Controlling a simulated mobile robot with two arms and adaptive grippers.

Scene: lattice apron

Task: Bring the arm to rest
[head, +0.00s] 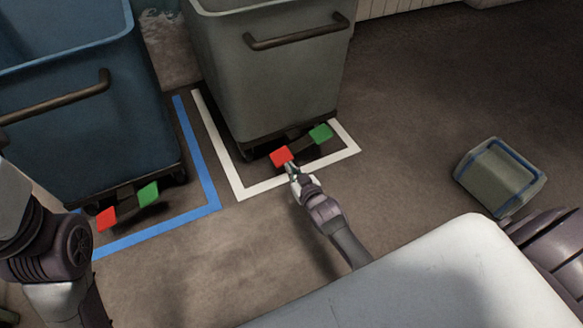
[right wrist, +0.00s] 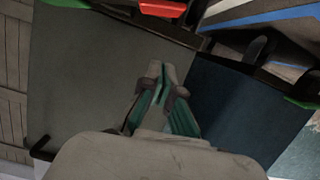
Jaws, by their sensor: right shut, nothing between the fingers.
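My right gripper (head: 291,170) is shut and empty in the head view, close to the red pedal (head: 281,156) of the grey bin (head: 268,75). I cannot tell whether its tips touch the pedal. In the right wrist view the gripper (right wrist: 162,72) has its fingers together, with the grey bin (right wrist: 95,85) behind it and the red pedal (right wrist: 163,8) at the top edge. My left arm shows at the left edge of the head view; its gripper is not in view.
A green pedal (head: 320,133) sits beside the red one. A blue bin (head: 85,130) with its own red pedal (head: 106,218) and green pedal (head: 148,193) stands at left. Blue floor tape (head: 212,190) and white tape (head: 222,165) surround the bins. A small grey-green box (head: 497,180) lies at right.

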